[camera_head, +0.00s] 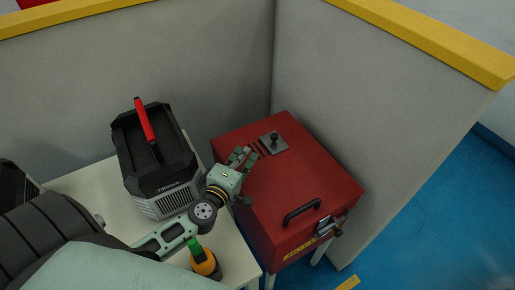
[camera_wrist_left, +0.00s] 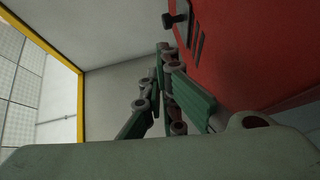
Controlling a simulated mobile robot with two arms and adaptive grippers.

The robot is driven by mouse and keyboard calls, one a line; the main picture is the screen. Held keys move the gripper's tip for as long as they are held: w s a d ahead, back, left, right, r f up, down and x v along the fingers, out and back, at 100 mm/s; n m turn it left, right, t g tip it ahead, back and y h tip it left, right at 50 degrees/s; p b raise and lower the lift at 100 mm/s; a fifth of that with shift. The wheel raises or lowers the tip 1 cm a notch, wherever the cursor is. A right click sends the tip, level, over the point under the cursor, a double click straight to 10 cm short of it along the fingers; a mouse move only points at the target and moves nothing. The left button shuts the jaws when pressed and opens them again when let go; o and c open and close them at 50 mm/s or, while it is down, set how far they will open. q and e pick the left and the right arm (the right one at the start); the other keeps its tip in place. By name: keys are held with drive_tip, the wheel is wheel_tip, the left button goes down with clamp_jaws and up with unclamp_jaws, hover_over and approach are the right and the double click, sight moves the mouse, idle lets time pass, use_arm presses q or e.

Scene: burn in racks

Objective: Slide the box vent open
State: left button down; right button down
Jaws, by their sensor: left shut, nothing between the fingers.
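The red box (camera_head: 290,185) stands in the corner between the grey walls. On its top is the vent, a grey sliding plate (camera_head: 266,149) with a black knob (camera_head: 273,138). Dark slots (camera_head: 255,150) show just left of the plate. My left gripper (camera_head: 246,155) is shut and empty, at the box's left edge, near the slots and apart from the knob. In the left wrist view the fingers (camera_wrist_left: 163,62) point up beside the red surface (camera_wrist_left: 245,55), with the knob (camera_wrist_left: 176,19) and slots (camera_wrist_left: 197,38) beyond them. My right gripper is not in view.
A black handle (camera_head: 302,212) and a metal latch (camera_head: 329,228) are at the box's front. A black case (camera_head: 165,180) with a red handle (camera_head: 145,120) stands on the white table (camera_head: 92,183) at left. An orange and green item (camera_head: 204,262) is near my left arm.

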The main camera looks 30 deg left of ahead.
sight(274, 139)
use_arm(q)
drive_tip(key=shift+f+b, duration=0.3)
drive_tip(key=shift+f, duration=0.4)
drive_tip(key=shift+w+a, duration=0.1)
drive_tip(key=shift+w, duration=0.55)
drive_tip(key=w, duration=0.5)
drive_tip(key=w+f, duration=0.1)
drive_tip(key=w, duration=0.2)
drive_tip(key=shift+w+a, duration=0.25)
drive_tip(key=shift+a, duration=0.15)
drive_tip(key=shift+w, duration=0.1)
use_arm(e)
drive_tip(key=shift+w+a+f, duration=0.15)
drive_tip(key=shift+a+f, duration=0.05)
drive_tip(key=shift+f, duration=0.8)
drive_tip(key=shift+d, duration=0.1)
